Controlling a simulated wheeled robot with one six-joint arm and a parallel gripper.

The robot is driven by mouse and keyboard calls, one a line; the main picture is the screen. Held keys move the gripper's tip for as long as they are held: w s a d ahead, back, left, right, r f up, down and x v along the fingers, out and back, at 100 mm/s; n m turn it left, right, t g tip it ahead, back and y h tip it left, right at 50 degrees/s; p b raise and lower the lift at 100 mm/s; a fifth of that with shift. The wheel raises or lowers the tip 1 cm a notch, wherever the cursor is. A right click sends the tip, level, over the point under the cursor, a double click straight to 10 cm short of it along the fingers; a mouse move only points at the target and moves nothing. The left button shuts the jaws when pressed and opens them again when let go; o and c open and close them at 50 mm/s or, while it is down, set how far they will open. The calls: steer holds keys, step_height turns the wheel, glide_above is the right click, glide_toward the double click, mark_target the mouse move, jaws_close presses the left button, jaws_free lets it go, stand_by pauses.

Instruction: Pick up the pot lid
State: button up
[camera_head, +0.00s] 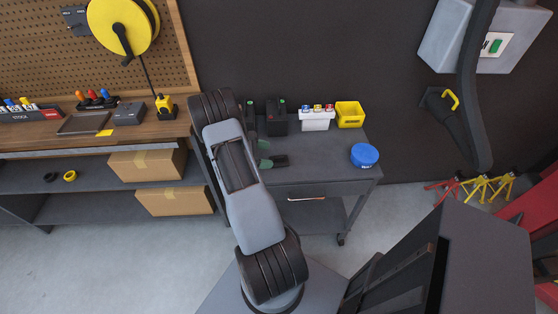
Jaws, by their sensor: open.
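A round blue piece (364,154), which looks like the pot lid, sits near the right end of the grey cart's top (320,160). Whether it lies on a pot or is a tub of its own is too small to tell. My gripper (271,153) is low over the left part of the cart top, left of the blue piece and well apart from it. It is open, with nothing seen between its fingers. My arm hides part of the gripper and the cart's left end.
Along the cart's back edge stand dark boxes (277,117), a white holder with coloured caps (316,119) and a yellow bin (349,114). A wooden workbench (95,140) is at left. The cart top between my gripper and the blue piece is clear.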

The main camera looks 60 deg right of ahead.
mark_target(278, 156)
steer(key=shift+p+x, duration=0.55)
steer(key=shift+x, duration=2.8)
steer(key=shift+f, duration=0.1)
steer(key=shift+c, duration=0.3)
steer(key=c, duration=0.9)
steer(key=shift+c, duration=0.2)
